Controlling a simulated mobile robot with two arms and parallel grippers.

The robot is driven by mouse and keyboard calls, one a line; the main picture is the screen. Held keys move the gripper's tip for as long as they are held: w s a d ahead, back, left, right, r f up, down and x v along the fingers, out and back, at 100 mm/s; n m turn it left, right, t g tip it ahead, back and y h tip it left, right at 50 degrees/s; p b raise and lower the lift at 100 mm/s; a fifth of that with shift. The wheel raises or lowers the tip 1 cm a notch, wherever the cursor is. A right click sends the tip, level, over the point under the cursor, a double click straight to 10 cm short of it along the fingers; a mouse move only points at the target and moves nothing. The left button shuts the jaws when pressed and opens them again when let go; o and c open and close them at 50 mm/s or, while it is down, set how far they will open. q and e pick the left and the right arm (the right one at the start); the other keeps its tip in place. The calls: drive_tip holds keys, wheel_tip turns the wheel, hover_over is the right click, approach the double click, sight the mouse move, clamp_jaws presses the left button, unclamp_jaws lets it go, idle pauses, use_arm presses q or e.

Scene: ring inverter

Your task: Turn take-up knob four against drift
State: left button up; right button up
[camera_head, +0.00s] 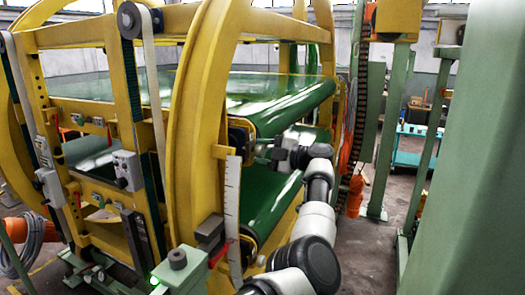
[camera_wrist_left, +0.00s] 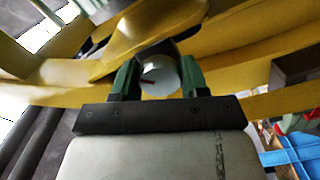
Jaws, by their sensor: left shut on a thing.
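The knob (camera_wrist_left: 160,78) is a round pale grey end with a dark red mark on its face, seen in the left wrist view against yellow frame bars. My left gripper (camera_wrist_left: 159,72) has its two green fingers on either side of the knob and is shut on it. In the head view my left gripper (camera_head: 262,151) reaches in beside the yellow ring frame, at the end of the green rollers. There the knob is too small and covered to make out. I cannot read a number on it. My right gripper is in neither view.
The yellow ring frame (camera_head: 200,120) stands close left of my arm, with a white scale strip (camera_head: 232,215) upright on it. Green rollers (camera_head: 290,107) lie behind the gripper. A green post (camera_head: 470,150) fills the right. Open floor (camera_head: 375,245) lies between.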

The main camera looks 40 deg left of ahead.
use_arm(q)
drive_tip(key=shift+f, duration=0.1)
drive_tip(key=o, duration=0.9)
drive_tip(key=shift+w+d, duration=0.1)
drive_tip(key=shift+w+d+b, duration=0.1)
drive_tip(key=shift+d+b, duration=0.2)
drive_tip(key=shift+b, duration=0.05)
drive_tip(key=b+v, duration=0.3)
drive_tip(key=v, duration=0.7)
drive_tip(key=shift+b, duration=0.35)
